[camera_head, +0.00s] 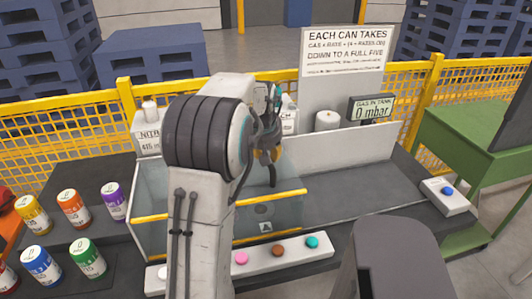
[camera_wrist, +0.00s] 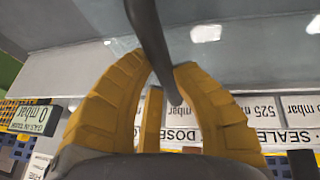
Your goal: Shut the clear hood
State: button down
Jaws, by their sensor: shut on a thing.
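The clear hood (camera_head: 285,215) is a see-through box with yellow edges on the dark bench, in the middle of the head view. My arm hides part of it. My gripper (camera_head: 268,152) is over the back part of the hood. In the wrist view, its yellow fingers (camera_wrist: 160,66) are closed around a dark bar (camera_wrist: 148,30), which looks like a handle. The bar runs from the top of the picture down between the fingers. I cannot tell from these views how far the hood stands open.
Several coloured cans (camera_head: 74,209) stand at the left. A strip with coloured buttons (camera_head: 278,250) lies in front of the hood. A blue-button box (camera_head: 446,195) is at the right. A gauge (camera_head: 371,109) reads 0 mbar. A yellow fence (camera_head: 400,95) runs behind.

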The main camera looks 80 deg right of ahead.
jog(key=shift+w, duration=0.2)
jog(key=c, duration=0.9)
grip_release()
jog(key=shift+w+a+f, duration=0.1)
jog(key=shift+w, duration=0.05)
jog(key=shift+c, duration=0.2)
jog(key=shift+r, duration=0.3)
jog(key=v, duration=1.1)
jog(key=shift+a+r, duration=0.2)
